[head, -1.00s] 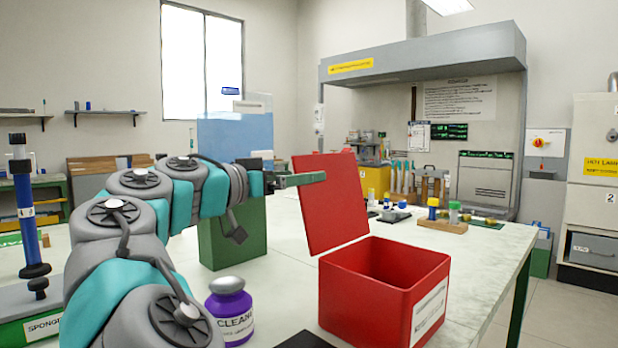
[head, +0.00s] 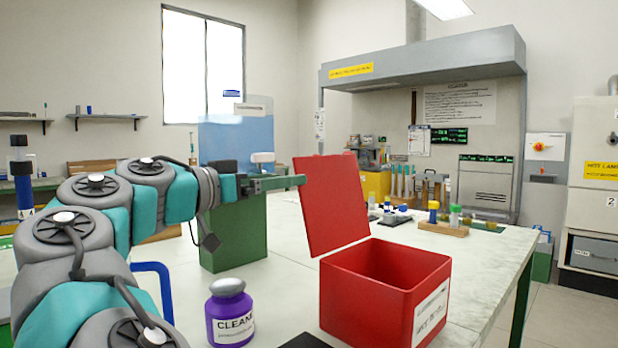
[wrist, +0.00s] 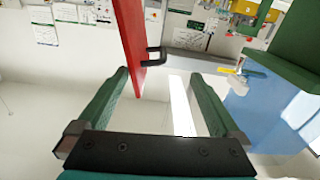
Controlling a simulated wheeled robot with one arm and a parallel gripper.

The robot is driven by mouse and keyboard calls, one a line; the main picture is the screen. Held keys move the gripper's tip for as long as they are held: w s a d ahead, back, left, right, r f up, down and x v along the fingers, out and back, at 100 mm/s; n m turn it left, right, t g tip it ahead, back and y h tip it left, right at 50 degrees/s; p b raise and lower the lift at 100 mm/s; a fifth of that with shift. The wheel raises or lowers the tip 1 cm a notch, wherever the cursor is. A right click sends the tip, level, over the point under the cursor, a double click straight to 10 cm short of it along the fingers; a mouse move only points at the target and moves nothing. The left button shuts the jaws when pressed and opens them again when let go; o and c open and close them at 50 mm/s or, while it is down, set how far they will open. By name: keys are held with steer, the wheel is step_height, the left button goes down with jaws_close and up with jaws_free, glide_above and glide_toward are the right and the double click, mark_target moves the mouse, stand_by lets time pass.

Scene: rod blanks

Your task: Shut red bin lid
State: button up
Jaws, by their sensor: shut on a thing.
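The red bin (head: 370,300) stands open on the table's front right. Its red lid (head: 332,205) stands raised and tilted back at the bin's rear left edge. My gripper (head: 300,181) is beside the lid's left edge in the head view. In the wrist view the red lid (wrist: 128,30) rises at upper middle, close to the left fingertip, with a black handle (wrist: 155,56) on its face. My gripper's green fingers (wrist: 160,75) stand apart there. I see nothing clearly pinched between them, and cannot tell whether they touch the lid.
A purple cleaner bottle (head: 230,315) stands left of the bin. A green box (head: 232,240) stands behind it, below my gripper. A wooden rack with capped vials (head: 443,227) is at the back right. The table right of the bin is clear.

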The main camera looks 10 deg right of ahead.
steer(key=shift+w+a+f+t+b, duration=0.2)
steer(key=shift+a+f+t+b, duration=0.1)
steer(key=shift+a, duration=0.1)
steer(key=shift+s+a+r, duration=0.1)
steer(key=shift+s+a, duration=0.25)
steer(key=shift+a, duration=0.05)
steer(key=shift+s+a, duration=0.2)
steer(key=shift+a, duration=0.5)
steer(key=c, duration=0.5)
steer(key=shift+o, duration=0.2)
steer(key=v, duration=0.5)
steer(key=shift+s+d+r, duration=0.2)
steer(key=shift+s, duration=0.2)
steer(key=shift+s, duration=0.1)
